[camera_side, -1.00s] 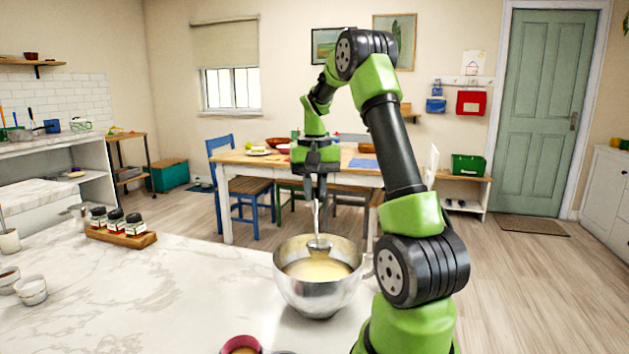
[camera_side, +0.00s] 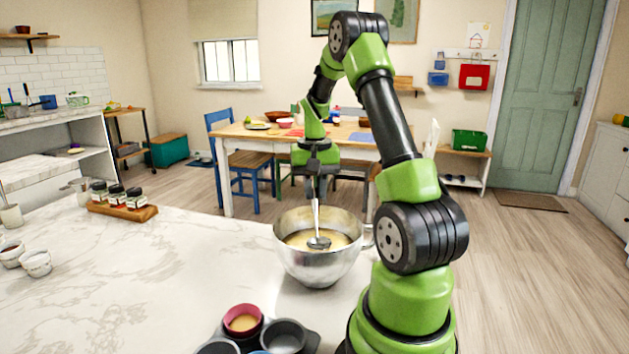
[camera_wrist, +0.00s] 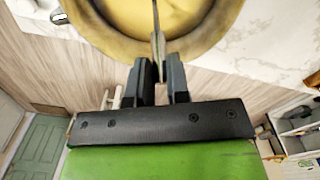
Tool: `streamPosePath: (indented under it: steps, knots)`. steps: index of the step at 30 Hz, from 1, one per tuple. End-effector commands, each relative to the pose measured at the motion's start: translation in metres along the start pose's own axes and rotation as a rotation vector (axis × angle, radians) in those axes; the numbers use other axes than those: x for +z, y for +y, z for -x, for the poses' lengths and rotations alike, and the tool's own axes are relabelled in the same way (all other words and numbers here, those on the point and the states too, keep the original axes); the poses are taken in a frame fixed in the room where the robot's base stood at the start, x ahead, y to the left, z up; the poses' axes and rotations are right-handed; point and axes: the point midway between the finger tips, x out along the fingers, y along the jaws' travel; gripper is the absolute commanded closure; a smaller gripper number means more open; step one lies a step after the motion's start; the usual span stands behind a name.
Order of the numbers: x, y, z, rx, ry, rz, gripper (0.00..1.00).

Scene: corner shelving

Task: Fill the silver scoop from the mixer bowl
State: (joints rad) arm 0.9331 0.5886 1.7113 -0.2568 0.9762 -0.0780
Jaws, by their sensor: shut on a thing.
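The mixer bowl (camera_side: 318,268) is a shiny metal bowl with pale yellow batter (camera_side: 300,240) in it, standing on the marble counter. In the wrist view the bowl (camera_wrist: 75,15) fills the top. The silver scoop (camera_side: 319,242) hangs head down from my gripper (camera_side: 317,182), its head inside the bowl at the batter. My gripper, directly above the bowl, is shut on the scoop's handle, seen between the fingers (camera_wrist: 158,80) in the wrist view. How much batter the scoop holds I cannot tell.
A dark tin with colored cups (camera_side: 245,322) sits at the counter's front edge. A wooden rack of spice jars (camera_side: 120,208) and white cups (camera_side: 36,263) stand to the left. The marble between them is clear. A dining table (camera_side: 260,135) is behind.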

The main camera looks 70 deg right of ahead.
Motion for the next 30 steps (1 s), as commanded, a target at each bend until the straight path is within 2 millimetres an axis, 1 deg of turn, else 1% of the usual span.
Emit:
streamPosePath:
  steps: [15,21,30]
  knots:
    - [0.0,0.0,-0.032,0.0,-0.002,0.001,1.0]
    - [0.0,0.0,-0.038,0.0,0.0,-0.001,1.0]
    - [0.0,0.0,-0.04,0.0,0.0,-0.001,1.0]
